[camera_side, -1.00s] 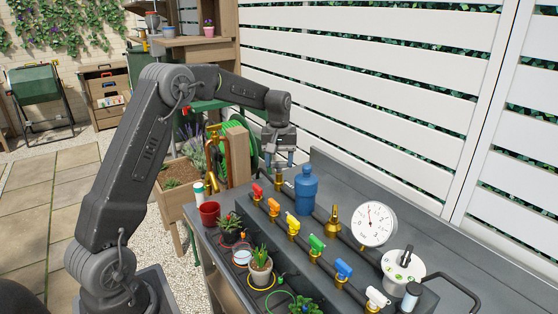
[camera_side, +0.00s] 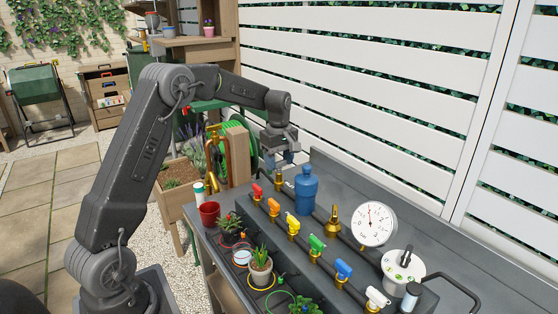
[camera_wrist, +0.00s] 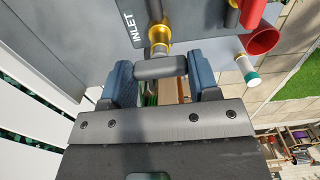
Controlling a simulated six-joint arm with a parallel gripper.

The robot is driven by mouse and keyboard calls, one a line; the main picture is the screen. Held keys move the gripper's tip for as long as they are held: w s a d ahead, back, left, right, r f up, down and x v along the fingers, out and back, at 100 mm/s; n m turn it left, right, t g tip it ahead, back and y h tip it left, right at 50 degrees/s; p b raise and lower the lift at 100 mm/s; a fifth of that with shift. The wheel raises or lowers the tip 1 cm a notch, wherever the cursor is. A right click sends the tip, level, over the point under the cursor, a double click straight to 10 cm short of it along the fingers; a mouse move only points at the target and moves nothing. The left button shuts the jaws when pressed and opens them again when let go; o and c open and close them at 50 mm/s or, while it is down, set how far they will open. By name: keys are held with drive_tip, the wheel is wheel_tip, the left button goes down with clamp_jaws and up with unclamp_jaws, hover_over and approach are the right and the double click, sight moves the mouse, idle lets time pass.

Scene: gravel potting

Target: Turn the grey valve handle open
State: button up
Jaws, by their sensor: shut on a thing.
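The grey valve handle (camera_wrist: 160,67) is a short bar on a brass valve body (camera_wrist: 159,36) beside the word INLET in the wrist view. My gripper (camera_wrist: 162,78) has its two blue fingers on either side of the bar, shut on its ends. In the side view my gripper (camera_side: 279,160) points down over the brass inlet fitting (camera_side: 280,182) at the far end of the bench. The fingers mostly hide the handle there.
A blue bottle (camera_side: 306,190) stands close to the right of the gripper. A row of coloured valves, including red (camera_side: 257,190) and yellow (camera_side: 293,223), runs towards the front. A pressure gauge (camera_side: 374,223) stands at the right. A red pot (camera_side: 209,212) sits at the left edge.

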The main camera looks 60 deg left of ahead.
drive_tip(key=shift+r, duration=0.1)
idle(0.3)
drive_tip(key=o, duration=0.9)
wheel_tip(320, 180, up, 14)
drive_tip(key=shift+f, duration=0.1)
idle(0.3)
